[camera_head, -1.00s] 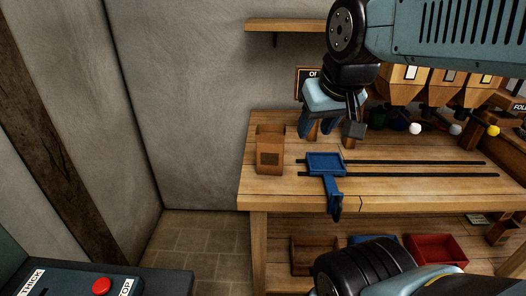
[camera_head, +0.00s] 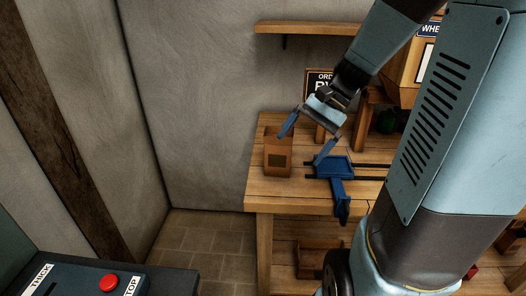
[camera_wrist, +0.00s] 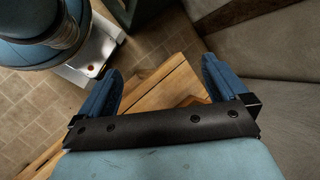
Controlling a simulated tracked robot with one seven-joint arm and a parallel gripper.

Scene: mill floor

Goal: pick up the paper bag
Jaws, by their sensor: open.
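The brown paper bag (camera_head: 277,158) stands upright at the left end of the wooden bench in the head view, with a dark label on its front. My gripper (camera_head: 307,137) is open, with its blue fingers spread. It is tilted and just right of the bag's upper part. In the picture its left finger overlaps the bag's top right edge; I cannot tell whether they touch. The open fingers also show in the wrist view (camera_wrist: 160,85), with bench wood beyond them. I cannot make out the bag clearly there.
A blue clamp-like fixture (camera_head: 335,168) on dark rails sits right of the bag. The bench (camera_head: 310,190) ends just left of the bag. A shelf (camera_head: 305,28) and an order sign (camera_head: 319,82) are behind. A control box with a red button (camera_head: 108,282) is lower left.

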